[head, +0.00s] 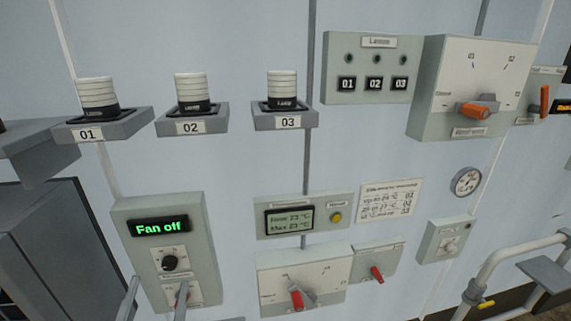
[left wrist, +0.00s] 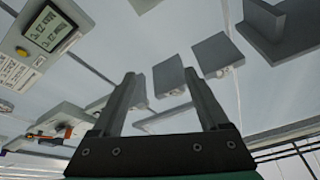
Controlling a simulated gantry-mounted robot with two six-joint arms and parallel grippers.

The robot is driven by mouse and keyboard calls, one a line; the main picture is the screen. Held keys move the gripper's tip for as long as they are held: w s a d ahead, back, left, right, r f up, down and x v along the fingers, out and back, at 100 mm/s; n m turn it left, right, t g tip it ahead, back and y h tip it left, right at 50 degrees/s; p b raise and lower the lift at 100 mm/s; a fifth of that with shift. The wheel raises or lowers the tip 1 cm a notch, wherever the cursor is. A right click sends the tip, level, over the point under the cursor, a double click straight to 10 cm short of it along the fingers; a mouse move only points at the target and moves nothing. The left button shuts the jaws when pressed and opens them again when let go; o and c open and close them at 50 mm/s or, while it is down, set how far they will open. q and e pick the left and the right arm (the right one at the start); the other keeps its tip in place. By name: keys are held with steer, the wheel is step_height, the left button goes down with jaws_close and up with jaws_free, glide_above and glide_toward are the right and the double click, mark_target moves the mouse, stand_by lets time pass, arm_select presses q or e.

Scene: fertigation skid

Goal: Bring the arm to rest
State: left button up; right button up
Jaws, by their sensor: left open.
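My left gripper (head: 156,292) reaches up into the bottom left of the head view, with two grey fingertips apart in front of the fan control box. In the left wrist view the same gripper (left wrist: 158,76) shows two spread dark fingers with nothing between them. It is open and empty. The fan box (head: 124,232) has a green "Fan off" display (head: 160,227) and a black knob (head: 170,263); one fingertip partly covers its lower dial. Whether a fingertip touches the box cannot be told. My right gripper is in neither view.
Three shelves hold white-ringed canisters, including shelf 02 (head: 191,122). A lamp panel (head: 374,95), a large orange-handled switch box (head: 428,85) and a temperature display box (head: 289,220) are on the wall. A red-handled box (head: 270,275) is low centre; pipes (head: 500,255) stand lower right.

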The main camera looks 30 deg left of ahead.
arm_select(q)
steer(key=w+d+r+m+t+h, duration=0.15)
steer(key=d+r+t+h, duration=0.45)
steer(key=r, duration=0.8)
steer(key=w+d+r+m+t+h, duration=0.1)
steer(key=w+d+r+t+h, duration=0.15)
steer(key=d+r+h, duration=0.9)
steer(key=a+r+y+p, duration=0.1)
steer(key=r+p, duration=0.6)
steer(key=r, duration=0.2)
steer(key=a+r+y+p, duration=0.2)
steer(key=r+p, duration=0.6)
steer(key=r, duration=0.1)
steer(key=shift+s+a+t, duration=0.3)
steer(key=shift+s+t, duration=0.15)
